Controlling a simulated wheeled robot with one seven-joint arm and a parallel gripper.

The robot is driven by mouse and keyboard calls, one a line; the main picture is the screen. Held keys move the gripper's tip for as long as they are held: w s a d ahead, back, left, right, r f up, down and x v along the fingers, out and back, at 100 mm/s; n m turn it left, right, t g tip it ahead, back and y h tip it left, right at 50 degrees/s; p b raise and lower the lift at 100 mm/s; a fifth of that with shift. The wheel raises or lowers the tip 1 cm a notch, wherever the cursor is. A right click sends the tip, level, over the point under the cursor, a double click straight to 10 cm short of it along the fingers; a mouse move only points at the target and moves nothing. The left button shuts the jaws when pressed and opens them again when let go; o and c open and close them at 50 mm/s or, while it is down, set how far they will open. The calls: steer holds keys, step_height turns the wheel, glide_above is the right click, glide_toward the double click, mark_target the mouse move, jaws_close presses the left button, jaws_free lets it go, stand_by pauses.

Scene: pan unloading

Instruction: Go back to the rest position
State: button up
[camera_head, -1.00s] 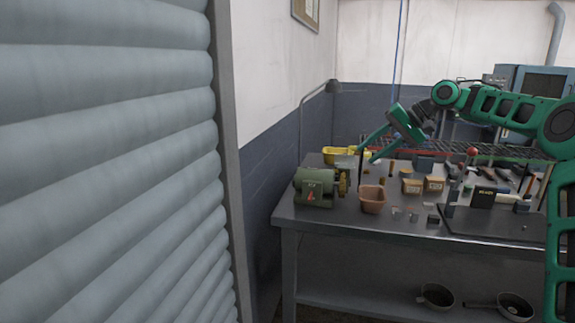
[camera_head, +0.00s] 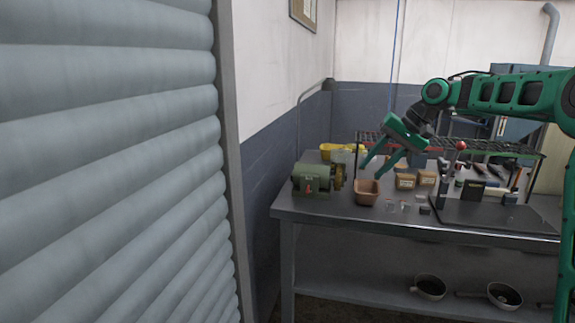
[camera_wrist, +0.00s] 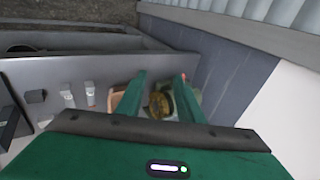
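My gripper (camera_head: 373,170) is green and hangs above the workbench (camera_head: 330,213) at the end of my raised arm. Its two fingers are spread apart and point down to the left, with nothing between them. In the head view it appears above the brown bin (camera_head: 366,193) and to the right of the green bench grinder (camera_head: 312,179). In the wrist view the open gripper (camera_wrist: 160,80) looks down on the bench, with the grinder's yellowish part (camera_wrist: 160,104) showing between the fingers.
A wire rack (camera_head: 470,146), small boxes (camera_head: 405,181) and tools crowd the back of the bench. Pans (camera_head: 430,287) sit on the lower shelf. A ribbed shutter (camera_head: 110,160) fills the left side.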

steer(key=s+d+f+m+g+h, duration=0.1)
steer(key=s+d+f, duration=0.3)
steer(key=s, duration=1.2)
steer(key=s+d+f+m+g+h, duration=0.1)
steer(key=s+d+f+h, duration=0.2)
steer(key=s, duration=1.3)
steer(key=s+d+f+m+h, duration=0.1)
steer(key=s+d+f, duration=0.5)
steer(key=s, duration=1.1)
steer(key=shift+d+f+m+g+h, duration=0.3)
steer(key=shift+d+f+g+h, duration=0.1)
steer(key=shift+d, duration=0.65)
